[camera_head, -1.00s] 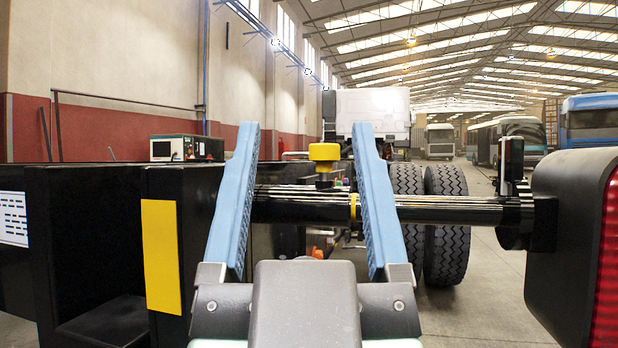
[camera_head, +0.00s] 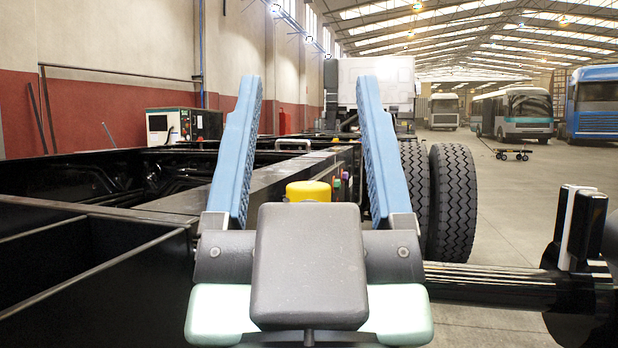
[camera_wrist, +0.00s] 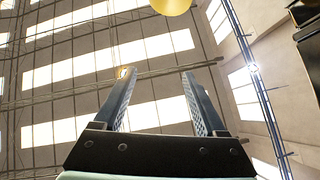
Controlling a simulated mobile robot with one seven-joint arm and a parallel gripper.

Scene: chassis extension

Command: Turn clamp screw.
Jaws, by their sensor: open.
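The clamp screw's yellow knob (camera_head: 308,191) shows between the two blue fingers in the head view, low down. Its lower part is hidden behind the grey body of my gripper (camera_head: 309,85). In the wrist view the round yellow knob (camera_wrist: 172,5) is cut off by the top edge, beyond the fingertips of my gripper (camera_wrist: 159,75). The jaws are wide apart with nothing between the fingertips. The knob's stem and the clamp under it are hidden. I cannot tell how far the fingers are from the knob.
A black chassis frame (camera_head: 90,218) fills the left. A black tube (camera_head: 490,285) runs right to a dark bracket (camera_head: 580,260). Large tyres (camera_head: 452,205) stand behind. A machine box (camera_head: 184,125) is by the wall. Open floor (camera_head: 540,180) lies at the right.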

